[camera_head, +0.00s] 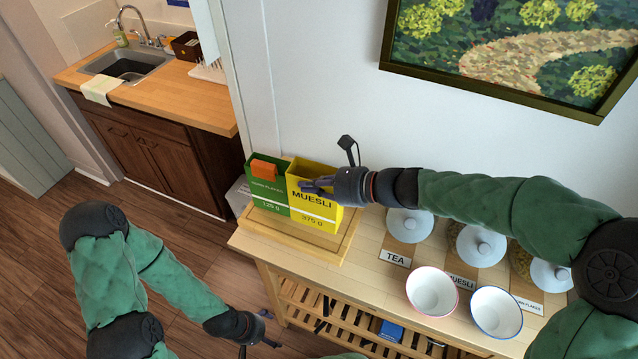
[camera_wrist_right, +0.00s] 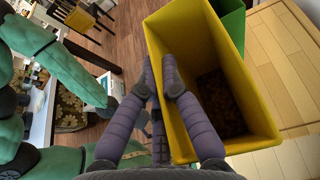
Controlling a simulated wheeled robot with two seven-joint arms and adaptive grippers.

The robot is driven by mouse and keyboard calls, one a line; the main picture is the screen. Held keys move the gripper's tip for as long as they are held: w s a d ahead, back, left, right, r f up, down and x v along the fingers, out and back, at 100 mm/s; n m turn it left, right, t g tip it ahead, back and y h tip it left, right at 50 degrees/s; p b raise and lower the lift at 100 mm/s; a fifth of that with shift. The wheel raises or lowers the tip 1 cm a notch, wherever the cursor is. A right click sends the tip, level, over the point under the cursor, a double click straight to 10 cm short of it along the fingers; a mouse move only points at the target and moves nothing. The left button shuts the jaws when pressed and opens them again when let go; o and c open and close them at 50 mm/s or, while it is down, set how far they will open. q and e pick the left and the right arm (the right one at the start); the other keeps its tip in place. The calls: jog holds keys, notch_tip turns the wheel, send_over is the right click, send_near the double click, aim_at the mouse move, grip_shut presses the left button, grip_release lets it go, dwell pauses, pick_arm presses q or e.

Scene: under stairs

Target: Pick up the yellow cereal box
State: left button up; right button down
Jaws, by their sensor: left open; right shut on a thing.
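The yellow cereal box (camera_head: 314,207), open at the top and labelled MUESLI, stands upright at the left end of the wooden counter. My right gripper (camera_head: 310,184) reaches in from the right at its upper part. In the right wrist view the box (camera_wrist_right: 258,128) shows dark contents at its bottom. There the right gripper (camera_wrist_right: 160,68) is shut on one wall near the rim, with one finger inside the box and one outside. My left gripper (camera_head: 268,329) is open and empty, low in front of the counter. Whether the box touches its tray is hard to tell.
A green box (camera_head: 267,199) stands close beside the yellow one, on a wooden tray (camera_head: 341,248). White-lidded jars (camera_head: 411,224) and two bowls (camera_head: 432,290) (camera_head: 496,311) stand to the right. A framed picture (camera_head: 510,50) hangs behind. A sink counter (camera_head: 150,85) is at the back left.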

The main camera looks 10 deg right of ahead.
jog(key=s+a+r, duration=0.3)
jog(key=s+a, duration=0.1)
jog(key=a, duration=0.2)
jog(key=shift+s+a+r+p, duration=0.2)
jog(key=shift+s+a+p, duration=0.05)
jog(key=shift+s+p, duration=0.05)
dwell(0.3)
jog(key=shift+s, duration=0.1)
dwell(0.6)
